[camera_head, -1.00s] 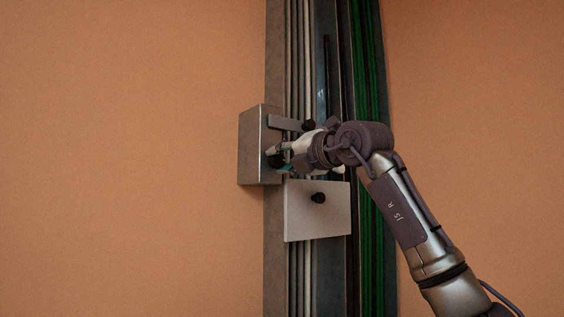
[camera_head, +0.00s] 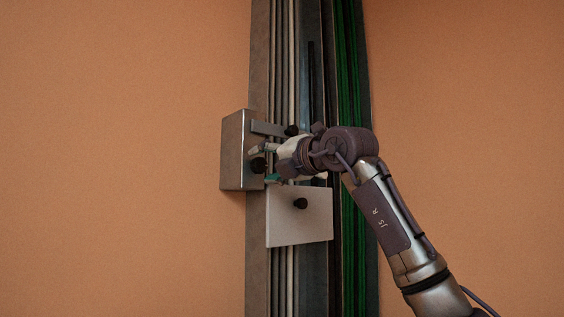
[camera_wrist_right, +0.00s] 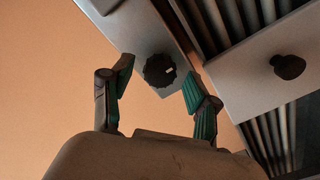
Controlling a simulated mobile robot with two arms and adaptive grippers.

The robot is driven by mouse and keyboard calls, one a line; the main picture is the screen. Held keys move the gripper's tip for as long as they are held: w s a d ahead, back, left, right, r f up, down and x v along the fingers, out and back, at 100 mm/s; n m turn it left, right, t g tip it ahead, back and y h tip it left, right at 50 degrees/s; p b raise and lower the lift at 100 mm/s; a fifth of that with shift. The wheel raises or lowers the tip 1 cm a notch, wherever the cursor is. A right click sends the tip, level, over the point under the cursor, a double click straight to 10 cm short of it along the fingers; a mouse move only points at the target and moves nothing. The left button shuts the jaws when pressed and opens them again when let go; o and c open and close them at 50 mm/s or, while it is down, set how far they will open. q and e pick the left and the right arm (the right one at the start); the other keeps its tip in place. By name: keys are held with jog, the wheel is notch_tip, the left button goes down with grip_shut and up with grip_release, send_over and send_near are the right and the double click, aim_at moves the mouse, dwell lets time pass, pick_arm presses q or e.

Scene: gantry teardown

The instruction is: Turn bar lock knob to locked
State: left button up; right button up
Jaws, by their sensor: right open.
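A black round knob (camera_head: 258,165) sits on the side of a grey metal box (camera_head: 234,150) at the left of the column. In the right wrist view the knob (camera_wrist_right: 159,71) has a ridged rim and a small white mark toward its right side. I cannot tell whether this is the bar lock knob. My right gripper (camera_head: 264,164) is open, one finger above and one below the knob. In the right wrist view the open gripper (camera_wrist_right: 157,74) has a finger on each side of the knob, with visible gaps. My left gripper is not in view.
Vertical rails and green strips (camera_head: 347,90) run behind. Open orange wall lies left.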

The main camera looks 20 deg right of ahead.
jog(key=v, duration=1.1)
jog(key=shift+s+d, duration=0.15)
jog(key=shift+s, duration=0.05)
jog(key=shift+r, duration=0.1)
